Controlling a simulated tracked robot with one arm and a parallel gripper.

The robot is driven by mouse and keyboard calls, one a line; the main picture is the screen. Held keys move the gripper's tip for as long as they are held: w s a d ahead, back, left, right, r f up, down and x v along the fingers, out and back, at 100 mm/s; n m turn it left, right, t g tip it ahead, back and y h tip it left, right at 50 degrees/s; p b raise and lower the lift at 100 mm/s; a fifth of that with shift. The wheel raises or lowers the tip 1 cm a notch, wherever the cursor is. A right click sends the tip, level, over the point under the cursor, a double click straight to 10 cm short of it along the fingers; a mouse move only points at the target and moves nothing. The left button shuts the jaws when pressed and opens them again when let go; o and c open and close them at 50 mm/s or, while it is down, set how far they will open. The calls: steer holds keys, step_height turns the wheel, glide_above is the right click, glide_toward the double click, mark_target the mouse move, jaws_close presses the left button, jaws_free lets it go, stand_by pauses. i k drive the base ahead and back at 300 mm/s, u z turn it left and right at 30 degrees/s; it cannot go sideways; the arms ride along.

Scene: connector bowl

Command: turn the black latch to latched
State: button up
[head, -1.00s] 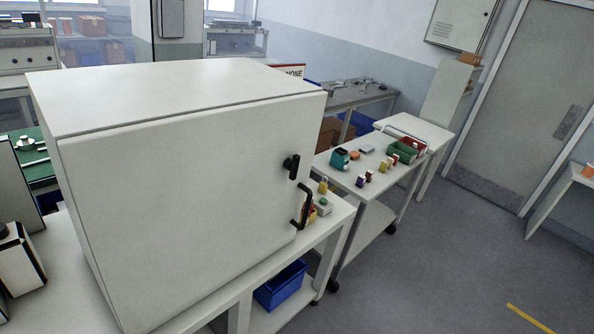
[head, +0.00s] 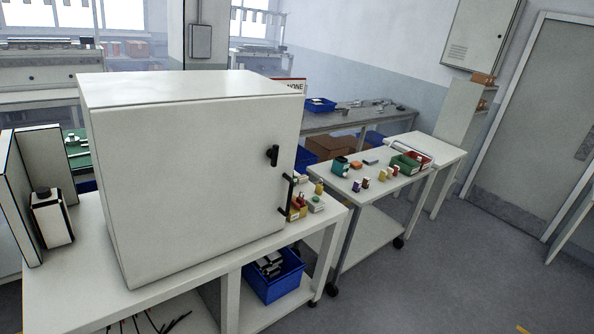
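The black latch (head: 272,155) is a small black handle on the right side of the front door of a white cabinet (head: 190,190). Its long part hangs roughly upright, with a hub sticking out to its left. A black bar handle (head: 287,194) is below and right of it, at the door's right edge. The door looks closed against the cabinet. The cabinet stands on a white bench (head: 70,275). My gripper is not in view, and nothing touches the latch.
A blue bin (head: 272,284) with dark and white items stands on the bench's lower shelf. Small colored items lie right of the cabinet. A white cart (head: 350,207) carries a green bin (head: 404,165) and several small items. Grey floor (head: 450,270) is open at right.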

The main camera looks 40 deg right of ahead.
mark_target(272, 153)
steer(key=k, duration=0.8)
steer(key=z, duration=1.15)
steer(key=i, duration=2.05)
steer(key=u, duration=1.1)
